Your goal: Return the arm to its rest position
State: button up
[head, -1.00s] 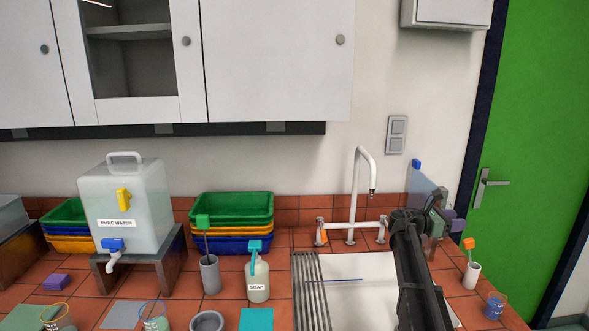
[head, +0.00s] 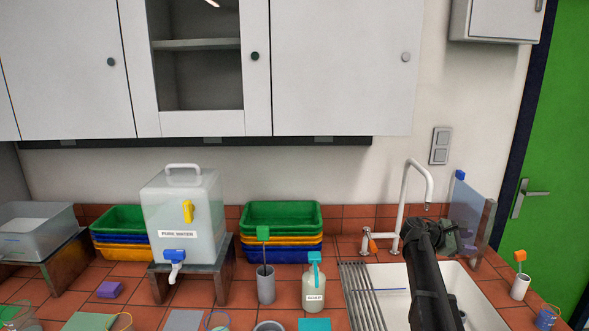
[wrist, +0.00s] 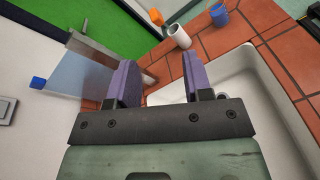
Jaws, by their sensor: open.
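My arm reaches up over the white sink (head: 477,282) in the head view, with its wrist end close to the white tap (head: 406,208). In the wrist view, my gripper (wrist: 165,80) shows two purple fingers standing apart with nothing between them. Past the fingers are the tiled bench and the sink's edge.
A clear panel with a blue knob (head: 460,175) stands right of the tap. A white cup (head: 521,286) and blue bucket (head: 547,316) are at the right. The soap bottle (head: 314,291), water tank (head: 183,215) and stacked trays (head: 281,216) are left of the sink.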

jog(key=s+a+f+m+y+b, duration=0.2)
jog(key=s+a+f+m+y, duration=0.2)
jog(key=a, duration=0.5)
jog(key=s+a+f+m+y+b, duration=0.2)
jog(key=s+a+f+m+y, duration=0.2)
jog(key=s+a+f, duration=0.5)
jog(key=s+a+f+m+y+b, duration=0.3)
jog(key=s+a+f+m+y, duration=0.1)
jog(key=s+a+f, duration=0.3)
jog(key=shift+s+a+f+t+y, duration=0.1)
jog(key=shift+s+a+t+y, duration=0.2)
jog(key=shift+s+a, duration=0.35)
jog(key=shift+s+a+t+y, duration=0.1)
jog(key=shift+s+a+y, duration=0.35)
jog(key=shift+s, duration=0.35)
jog(key=s+a+f+y+b, duration=0.2)
jog(key=s+a+f+b, duration=0.1)
jog(key=a, duration=0.4)
jog(key=shift+s, duration=0.9)
